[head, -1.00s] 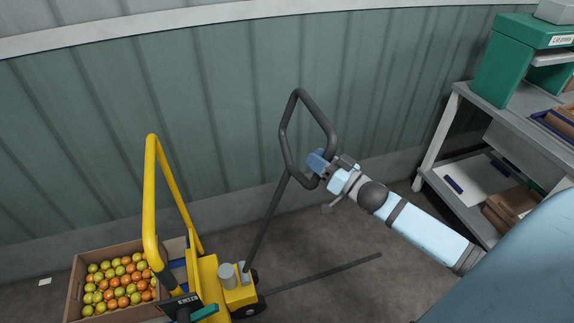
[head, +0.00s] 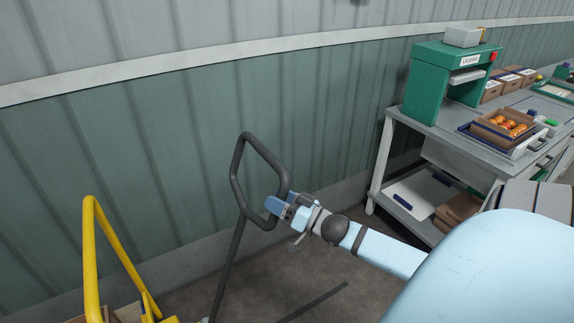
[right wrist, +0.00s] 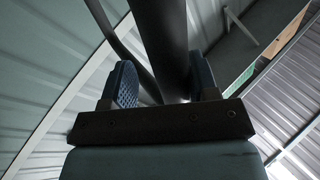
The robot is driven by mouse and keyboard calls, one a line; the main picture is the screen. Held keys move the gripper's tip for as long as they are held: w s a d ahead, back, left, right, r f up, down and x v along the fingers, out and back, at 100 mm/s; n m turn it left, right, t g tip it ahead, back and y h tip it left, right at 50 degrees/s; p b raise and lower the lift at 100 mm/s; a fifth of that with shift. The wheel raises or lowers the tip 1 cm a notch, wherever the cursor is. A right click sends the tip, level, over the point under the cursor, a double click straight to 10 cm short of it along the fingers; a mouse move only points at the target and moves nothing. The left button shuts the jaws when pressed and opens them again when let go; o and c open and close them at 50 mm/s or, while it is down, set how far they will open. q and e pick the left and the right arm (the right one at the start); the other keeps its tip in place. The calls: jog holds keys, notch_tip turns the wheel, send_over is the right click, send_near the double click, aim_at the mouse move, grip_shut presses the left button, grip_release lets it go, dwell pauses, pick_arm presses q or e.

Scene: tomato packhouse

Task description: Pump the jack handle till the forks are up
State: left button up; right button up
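The jack handle (head: 236,190) is a dark grey bar with a closed loop at its top, leaning up and right in front of the green wall. My right gripper (head: 279,205) is at the lower right side of the loop. In the right wrist view, a dark bar of the handle (right wrist: 162,40) runs between the two fingers of my right gripper (right wrist: 165,88). The fingers stand apart, with a gap seen beside the left one. The forks are out of view. My left gripper is not in view.
A grey workbench (head: 400,112) stands at the right, with a green machine (head: 420,85) and a small box of tomatoes (head: 484,131) on it. The corrugated wall (head: 130,170) is close behind the handle. Some floor (head: 300,275) is clear below my right arm.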

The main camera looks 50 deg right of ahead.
jog(key=v, duration=1.3)
jog(key=shift+s+b, duration=0.35)
jog(key=shift+b, duration=0.05)
jog(key=shift+f, duration=0.1)
jog(key=s+a+f+n+g+p, duration=0.1)
jog(key=a+f+g+p, duration=0.1)
jog(key=a, duration=0.7)
jog(key=s+a+f+n+g+h+p, duration=0.1)
jog(key=s+a+f+g+p, duration=0.1)
jog(key=a+p, duration=0.3)
jog(key=s+a+f+n+g+h+p, duration=0.1)
jog(key=a+f+g+p, duration=0.3)
jog(key=a, duration=0.9)
jog(key=shift+s+a+n+g+p, duration=0.2)
jog(key=shift+n+g+p, duration=0.1)
jog(key=shift+p, duration=0.05)
jog(key=shift+f, duration=0.1)
